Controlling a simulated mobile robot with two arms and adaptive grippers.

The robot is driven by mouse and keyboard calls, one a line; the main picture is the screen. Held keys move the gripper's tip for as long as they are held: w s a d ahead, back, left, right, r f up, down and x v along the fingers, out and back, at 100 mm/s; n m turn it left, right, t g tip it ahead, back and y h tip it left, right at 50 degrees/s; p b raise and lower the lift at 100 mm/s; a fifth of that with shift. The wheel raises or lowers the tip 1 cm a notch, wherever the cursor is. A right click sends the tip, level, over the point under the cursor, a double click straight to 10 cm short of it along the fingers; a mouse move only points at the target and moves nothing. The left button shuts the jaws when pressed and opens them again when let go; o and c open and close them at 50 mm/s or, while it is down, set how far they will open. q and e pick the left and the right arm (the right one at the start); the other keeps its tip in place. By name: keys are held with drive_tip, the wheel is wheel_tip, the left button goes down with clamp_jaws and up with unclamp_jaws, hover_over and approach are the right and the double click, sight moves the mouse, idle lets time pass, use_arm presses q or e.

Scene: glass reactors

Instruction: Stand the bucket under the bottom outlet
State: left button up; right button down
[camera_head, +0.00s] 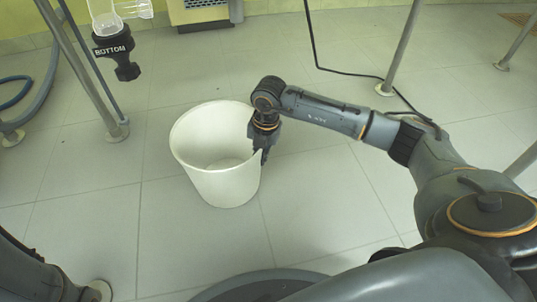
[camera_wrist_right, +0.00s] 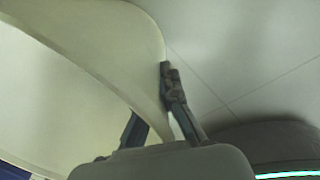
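A white, empty bucket (camera_head: 222,185) is in the middle of the head view, open side up. I cannot tell whether its base touches the floor. My right gripper (camera_head: 263,152) is at the bucket's right rim, pointing down. In the right wrist view the bucket wall (camera_wrist_right: 148,75) runs between the two fingers of the right gripper (camera_wrist_right: 152,100), which are closed on it. The bottom outlet (camera_head: 122,62), a black fitting labelled BOTTOM under a glass piece, hangs at the upper left, left of and beyond the bucket. My left gripper is not in view.
Metal support legs stand on the floor, one (camera_head: 88,75) beside the outlet and one (camera_head: 400,45) at the upper right. A blue hose (camera_head: 15,92) lies at the left. A black cable (camera_head: 345,72) crosses the floor behind my right arm. The tiles between bucket and outlet are clear.

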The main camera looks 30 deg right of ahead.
drive_tip(key=shift+a, duration=0.1)
drive_tip(key=shift+f, duration=0.1)
drive_tip(key=c, duration=1.9)
unclamp_jaws()
drive_tip(key=shift+f, duration=0.15)
drive_tip(key=o, duration=0.4)
